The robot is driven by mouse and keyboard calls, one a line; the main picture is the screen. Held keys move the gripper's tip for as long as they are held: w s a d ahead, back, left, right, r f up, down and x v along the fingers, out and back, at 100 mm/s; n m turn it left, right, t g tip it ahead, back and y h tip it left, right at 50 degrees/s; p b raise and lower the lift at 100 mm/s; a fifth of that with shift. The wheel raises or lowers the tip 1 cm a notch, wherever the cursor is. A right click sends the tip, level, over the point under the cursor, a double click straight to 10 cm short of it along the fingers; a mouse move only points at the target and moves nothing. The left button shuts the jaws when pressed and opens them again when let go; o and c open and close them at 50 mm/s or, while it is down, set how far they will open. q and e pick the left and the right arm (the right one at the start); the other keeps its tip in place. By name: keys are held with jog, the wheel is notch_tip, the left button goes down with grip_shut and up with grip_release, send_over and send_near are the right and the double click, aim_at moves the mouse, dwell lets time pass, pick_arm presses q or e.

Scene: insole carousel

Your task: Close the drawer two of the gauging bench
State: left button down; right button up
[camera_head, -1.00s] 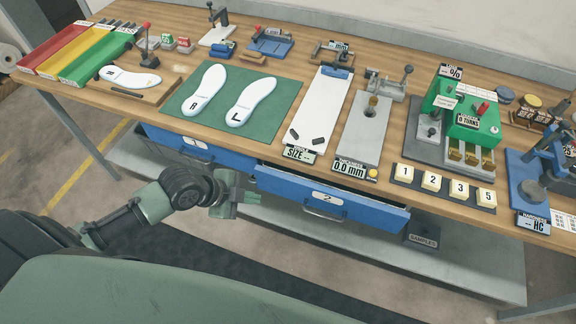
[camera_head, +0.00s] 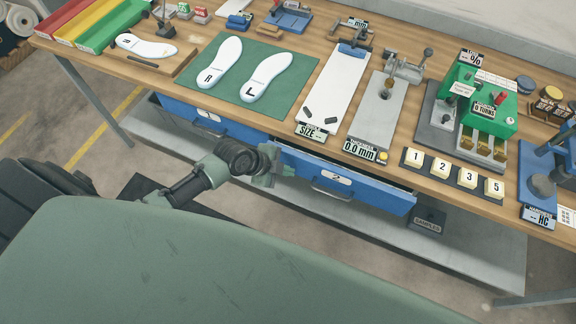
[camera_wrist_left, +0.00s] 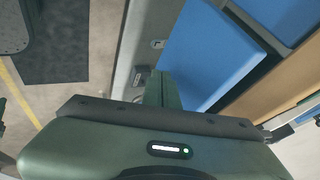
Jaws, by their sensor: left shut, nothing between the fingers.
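Drawer two (camera_head: 380,192), with a blue front, a "2" label and a bar handle (camera_head: 332,191), is pulled partly out under the bench top. A dark gap shows above its front at the right end. My left gripper (camera_head: 275,172) is shut and empty at the left end of this drawer front; I cannot tell whether it touches. In the left wrist view its green fingers (camera_wrist_left: 162,90) are together beside a blue panel (camera_wrist_left: 207,52); which drawer that panel belongs to is unclear. My right gripper is out of view.
Drawer one (camera_head: 190,115) is to the left, its front partly hidden by my arm. The wooden bench top (camera_head: 215,130) carries insoles, gauges and number blocks. A "SAMPLES" box (camera_head: 428,221) sits on the lower shelf (camera_head: 470,250).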

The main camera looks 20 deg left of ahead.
pick_arm(q)
jog(key=shift+w, duration=0.45)
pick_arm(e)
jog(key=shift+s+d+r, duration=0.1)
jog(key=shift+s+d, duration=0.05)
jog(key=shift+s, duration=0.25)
